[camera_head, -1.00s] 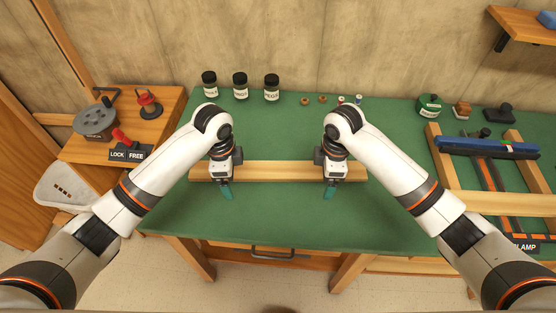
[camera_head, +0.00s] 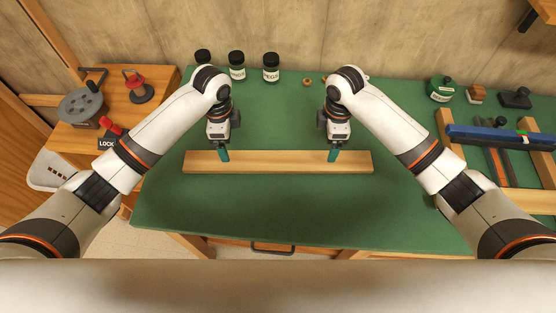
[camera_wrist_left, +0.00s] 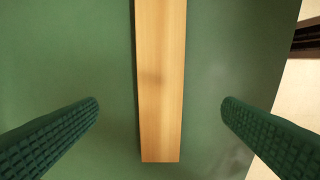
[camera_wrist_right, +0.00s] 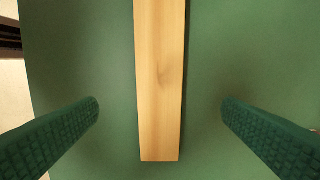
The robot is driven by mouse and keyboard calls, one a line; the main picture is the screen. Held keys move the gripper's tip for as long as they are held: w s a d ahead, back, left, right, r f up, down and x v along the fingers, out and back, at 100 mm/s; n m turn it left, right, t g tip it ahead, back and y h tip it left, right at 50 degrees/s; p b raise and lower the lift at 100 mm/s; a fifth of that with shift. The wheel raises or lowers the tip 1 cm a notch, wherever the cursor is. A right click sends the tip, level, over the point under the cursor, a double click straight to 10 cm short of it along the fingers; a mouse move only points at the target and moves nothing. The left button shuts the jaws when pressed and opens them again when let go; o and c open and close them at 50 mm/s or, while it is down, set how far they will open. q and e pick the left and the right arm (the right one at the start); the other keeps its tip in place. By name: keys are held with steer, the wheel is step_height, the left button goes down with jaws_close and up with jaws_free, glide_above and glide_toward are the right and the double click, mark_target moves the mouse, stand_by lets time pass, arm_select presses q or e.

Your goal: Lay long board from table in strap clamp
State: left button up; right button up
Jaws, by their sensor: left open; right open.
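The long board (camera_head: 278,162) is pale wood and lies flat on the green table, left to right in the head view. My left gripper (camera_head: 220,156) is open above the board's left part. My right gripper (camera_head: 334,156) is open above its right part. In the left wrist view the board (camera_wrist_left: 160,80) runs between the spread fingers, touching neither. The right wrist view shows the same board (camera_wrist_right: 160,80) between open fingers, also apart from them. The strap clamp (camera_head: 500,160) stands at the right of the table, with wooden rails and a blue bar (camera_head: 500,137); its right side is cut off.
Several dark jars, one of them here (camera_head: 271,68), stand along the table's back edge. A side bench (camera_head: 150,112) at left holds a grey round device (camera_head: 83,106). The green tabletop (camera_head: 290,210) is clear before the board.

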mark_target(232, 160)
arm_select(q)
step_height(232, 160, down, 10)
steer(key=shift+f, duration=0.1)
arm_select(e)
step_height(232, 160, down, 10)
steer(key=shift+f, duration=0.1)
arm_select(q)
steer(key=shift+c, duration=0.2)
arm_select(e)
steer(key=shift+c, duration=0.2)
arm_select(q)
steer(key=c, duration=1.3)
arm_select(e)
steer(key=c, duration=1.3)
